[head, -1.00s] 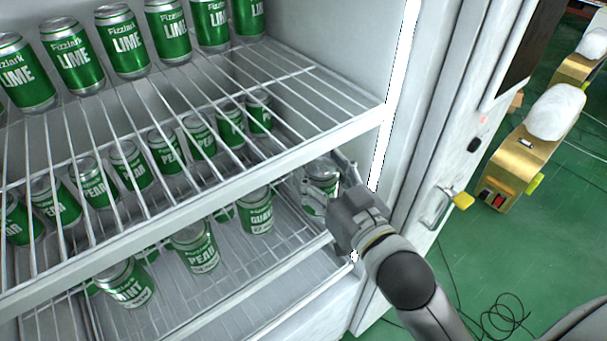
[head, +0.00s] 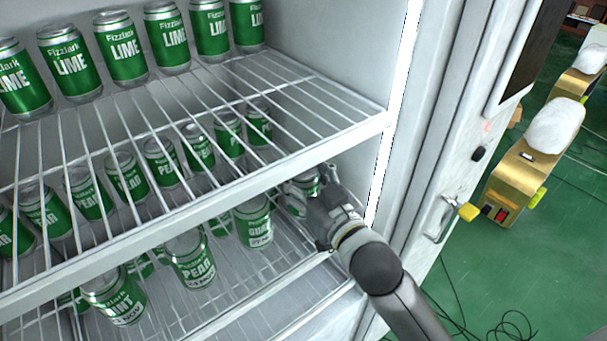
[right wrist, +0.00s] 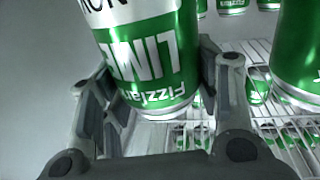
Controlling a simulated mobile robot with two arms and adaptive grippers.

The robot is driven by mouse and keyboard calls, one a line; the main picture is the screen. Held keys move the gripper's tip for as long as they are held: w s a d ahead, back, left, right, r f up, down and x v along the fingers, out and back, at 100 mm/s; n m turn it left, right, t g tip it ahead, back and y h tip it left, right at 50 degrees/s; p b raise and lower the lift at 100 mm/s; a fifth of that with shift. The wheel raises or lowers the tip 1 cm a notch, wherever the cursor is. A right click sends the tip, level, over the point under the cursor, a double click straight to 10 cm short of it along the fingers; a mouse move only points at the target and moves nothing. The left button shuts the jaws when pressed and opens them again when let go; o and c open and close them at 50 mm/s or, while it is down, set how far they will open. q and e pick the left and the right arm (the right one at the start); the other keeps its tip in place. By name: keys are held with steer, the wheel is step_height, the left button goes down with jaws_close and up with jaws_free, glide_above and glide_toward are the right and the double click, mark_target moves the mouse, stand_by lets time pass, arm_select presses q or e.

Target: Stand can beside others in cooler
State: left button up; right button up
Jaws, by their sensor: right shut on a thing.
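My right gripper (head: 303,196) is inside the cooler, below the upper wire shelf (head: 215,125) and near the right wall. It is shut on a green LIME can (right wrist: 150,62), which sits between its fingers in the right wrist view; part of this can (head: 305,183) shows past the fingers in the head view. To its left, a GUAVA can (head: 254,222), a PEAR can (head: 190,260) and a can ending in "NT" (head: 115,295) stand apart in front. Whether the held can touches a shelf is unclear. My left gripper is out of view.
Several LIME cans (head: 122,48) stand in a row on the upper shelf. Several PEAR cans (head: 125,176) show through its wires. The cooler's right frame (head: 425,130) is close to my arm. Another green can (right wrist: 298,50) is close beside my gripper in the right wrist view.

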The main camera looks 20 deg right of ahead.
steer(key=o, duration=1.3)
steer(key=shift+f, duration=0.1)
steer(key=shift+c, duration=0.2)
steer(key=shift+s, duration=0.25)
steer(key=s, duration=0.3)
steer(key=s+d+b, duration=0.1)
steer(key=s, duration=0.1)
steer(key=shift+s+d+b, duration=0.1)
steer(key=shift+s+b, duration=0.2)
steer(key=shift+s, duration=0.1)
steer(key=s+p, duration=0.2)
steer(key=s+d+p, duration=0.1)
steer(key=s+p, duration=0.2)
steer(key=shift+s, duration=0.25)
